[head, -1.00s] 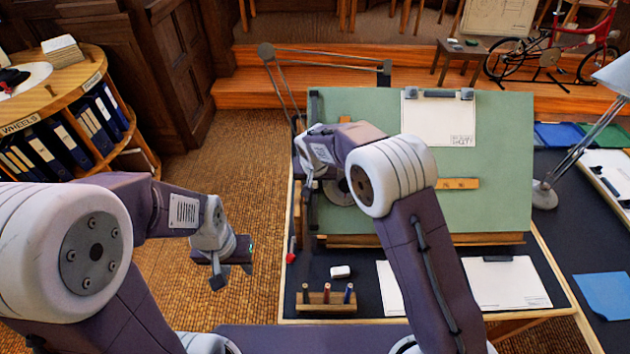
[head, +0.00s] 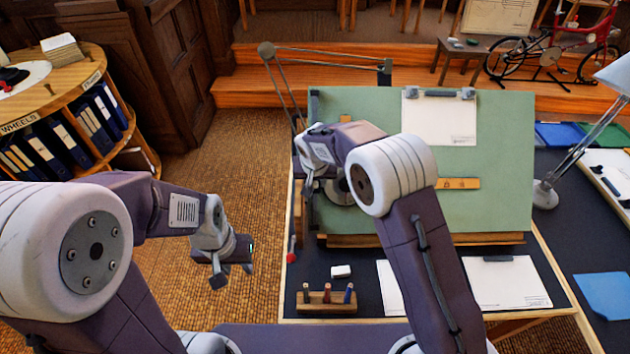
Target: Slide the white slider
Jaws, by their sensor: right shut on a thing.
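The green drafting board (head: 490,130) stands tilted on the dark desk. My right gripper (head: 308,190) is at the board's left edge, beside a round grey part (head: 341,188). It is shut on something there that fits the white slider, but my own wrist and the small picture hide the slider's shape. My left gripper (head: 232,277) is open and empty, over the woven floor to the left of the desk.
A paper sheet (head: 438,120) is clipped on the board, with a wooden piece (head: 458,184) below. A white block (head: 341,271) and a wooden peg rack (head: 327,305) are on the desk front. A lamp (head: 545,194) stands at right. The floor at left is clear.

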